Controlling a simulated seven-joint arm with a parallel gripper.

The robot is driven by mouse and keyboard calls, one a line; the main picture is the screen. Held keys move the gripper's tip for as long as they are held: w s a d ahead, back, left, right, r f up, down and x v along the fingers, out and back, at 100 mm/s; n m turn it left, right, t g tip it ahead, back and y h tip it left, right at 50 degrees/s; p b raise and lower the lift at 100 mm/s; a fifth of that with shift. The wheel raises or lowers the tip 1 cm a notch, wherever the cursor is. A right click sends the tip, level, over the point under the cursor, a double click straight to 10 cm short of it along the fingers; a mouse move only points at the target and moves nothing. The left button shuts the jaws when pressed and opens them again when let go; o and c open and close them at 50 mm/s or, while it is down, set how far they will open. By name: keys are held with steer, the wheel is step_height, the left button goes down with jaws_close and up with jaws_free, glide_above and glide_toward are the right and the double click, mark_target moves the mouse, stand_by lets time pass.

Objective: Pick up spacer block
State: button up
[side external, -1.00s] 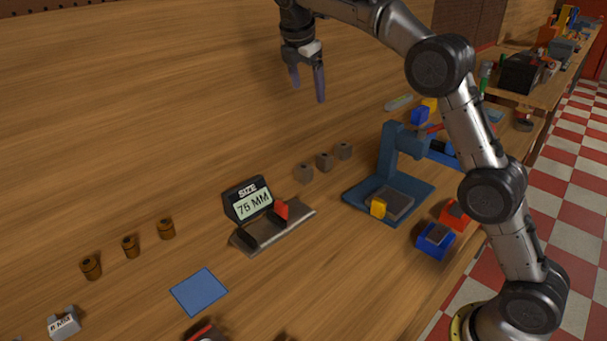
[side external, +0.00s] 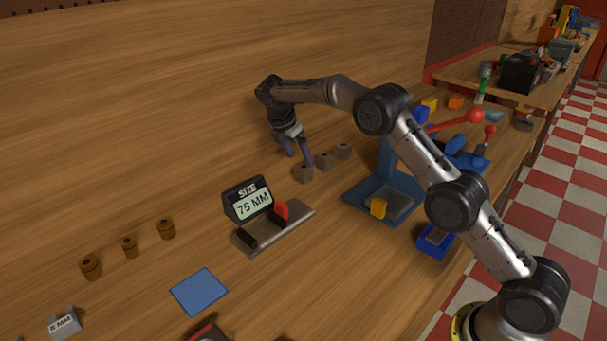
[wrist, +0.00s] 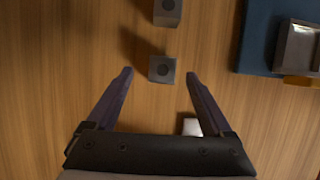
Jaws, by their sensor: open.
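Several small grey blocks with a dark round hole on top stand in a row on the wooden table; in the side view the nearest grey block (side external: 303,174) is by my gripper (side external: 300,160), and two more, a middle one (side external: 324,161) and a far one (side external: 343,151), stand behind it. I cannot tell which is the named spacer block. In the wrist view one grey block (wrist: 162,68) lies between my open fingertips in the picture, with no clear contact. Another grey block (wrist: 167,12) is at the top edge.
The blue press (side external: 385,197) with a yellow block (side external: 378,208) stands right of the row; its base (wrist: 258,45) shows in the wrist view. The size gauge (side external: 248,200) reads 75 MM. Brown cylinders (side external: 129,247) and a blue square (side external: 199,291) lie left, with bare table between.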

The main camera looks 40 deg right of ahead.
mark_target(302, 168)
steer(key=shift+s+a+x, duration=0.1)
steer(key=shift+a+x, duration=0.1)
steer(key=shift+x, duration=1.3)
steer(key=shift+s+a+x, duration=0.1)
steer(key=shift+a+x, duration=0.05)
steer(key=shift+x, duration=1.35)
steer(key=shift+f, duration=0.15)
jaws_close()
